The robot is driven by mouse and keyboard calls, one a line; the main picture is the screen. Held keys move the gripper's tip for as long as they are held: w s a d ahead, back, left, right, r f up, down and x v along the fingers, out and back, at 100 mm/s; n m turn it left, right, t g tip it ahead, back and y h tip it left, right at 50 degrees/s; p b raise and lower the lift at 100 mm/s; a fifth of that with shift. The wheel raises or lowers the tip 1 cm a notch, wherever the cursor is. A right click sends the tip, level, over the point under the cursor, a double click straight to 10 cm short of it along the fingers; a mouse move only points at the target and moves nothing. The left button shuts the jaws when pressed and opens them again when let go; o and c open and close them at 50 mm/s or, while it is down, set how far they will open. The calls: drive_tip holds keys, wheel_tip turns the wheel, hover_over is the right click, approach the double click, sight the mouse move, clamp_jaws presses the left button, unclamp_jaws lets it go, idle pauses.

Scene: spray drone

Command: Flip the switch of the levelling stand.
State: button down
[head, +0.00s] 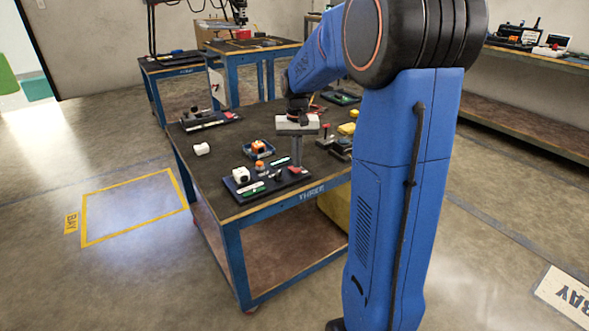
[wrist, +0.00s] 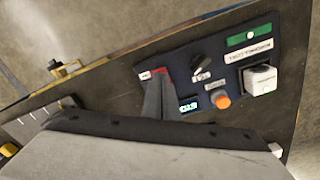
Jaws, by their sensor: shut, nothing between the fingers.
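A dark blue panel (head: 245,197) lies at the near corner of the table, also in the wrist view (wrist: 185,60); I take it for the levelling stand. It carries a white block (wrist: 259,79), an orange knob (wrist: 221,101), a black knob or lever (wrist: 200,65), a small green-lit display (wrist: 189,104) and a red part (wrist: 161,72). I cannot tell which is the switch. My gripper (head: 297,165) points down over the panel's right part, fingers shut and empty. In the wrist view its grey fingertips (wrist: 157,82) overlap the red part's edge; contact is unclear.
A blue tray with an orange-and-white item (head: 258,148) stands just behind the panel. A loose white block (head: 201,149) lies to the left. A dark board with a device (head: 207,120) is farther back. Yellow blocks (head: 347,128) and clamps stand right of my gripper.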

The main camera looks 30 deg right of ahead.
sight(297, 171)
drive_tip(key=shift+f, duration=0.8)
idle(0.7)
drive_tip(key=shift+r, duration=3.5)
drive_tip(key=s+a+r+n+t, duration=0.1)
drive_tip(key=s+a+r, duration=0.1)
drive_tip(key=s+a, duration=0.4)
drive_tip(key=s+a+r+n+t, duration=0.15)
drive_tip(key=s+a, duration=0.25)
drive_tip(key=s, duration=0.4)
drive_tip(key=s+a+f+n+t, duration=0.1)
drive_tip(key=s+a+f, duration=0.1)
drive_tip(key=s, duration=0.6)
drive_tip(key=s+a+f+n+t, duration=0.1)
drive_tip(key=s+a+f+n, duration=0.1)
drive_tip(key=s, duration=0.6)
drive_tip(key=shift+a+f, duration=0.6)
drive_tip(key=shift+a, duration=0.3)
